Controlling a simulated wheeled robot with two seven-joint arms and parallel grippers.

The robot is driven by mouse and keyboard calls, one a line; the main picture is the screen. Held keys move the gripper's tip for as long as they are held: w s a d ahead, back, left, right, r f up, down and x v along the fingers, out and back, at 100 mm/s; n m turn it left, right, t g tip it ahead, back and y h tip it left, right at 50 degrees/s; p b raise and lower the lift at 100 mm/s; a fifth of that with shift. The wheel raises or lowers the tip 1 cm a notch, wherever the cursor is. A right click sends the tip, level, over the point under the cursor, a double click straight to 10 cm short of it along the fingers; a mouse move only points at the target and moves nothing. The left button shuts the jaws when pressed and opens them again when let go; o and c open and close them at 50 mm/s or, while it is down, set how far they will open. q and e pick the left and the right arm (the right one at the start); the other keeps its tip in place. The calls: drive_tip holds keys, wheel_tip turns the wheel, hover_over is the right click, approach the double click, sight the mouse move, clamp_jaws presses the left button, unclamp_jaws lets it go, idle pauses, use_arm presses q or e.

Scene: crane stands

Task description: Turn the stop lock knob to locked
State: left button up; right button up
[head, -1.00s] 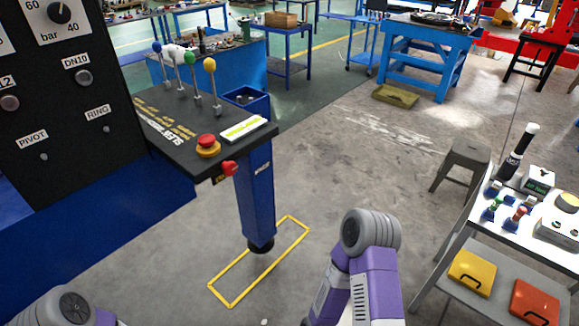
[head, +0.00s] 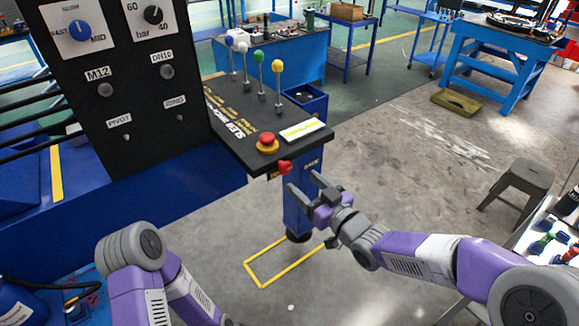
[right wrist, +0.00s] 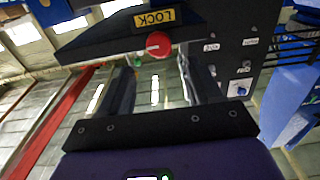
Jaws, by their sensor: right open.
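The stop lock knob (head: 285,167) is a small red knob on the front edge of the black control panel (head: 232,128), below a red mushroom button on a yellow base (head: 267,143). In the right wrist view the knob (right wrist: 158,44) shows as a round red face beside a yellow LOCK label (right wrist: 155,18), which appears upside down. My right gripper (head: 303,181) is open and empty, just in front of the knob and apart from it. In the right wrist view the knob lies ahead, between the finger lines. My left gripper is out of view; only part of that arm shows.
Several levers with coloured tops (head: 258,57) stand on the panel. A blue post (head: 297,215) supports it above a yellow floor outline (head: 263,286). A dark upright board (head: 125,100) with knobs is at left. A stool (head: 518,180) stands at right. The floor between is clear.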

sight(287, 168)
drive_tip(key=x, duration=0.7)
drive_tip(key=shift+f, duration=0.1)
drive_tip(key=shift+c, duration=0.5)
drive_tip(key=c, duration=0.9)
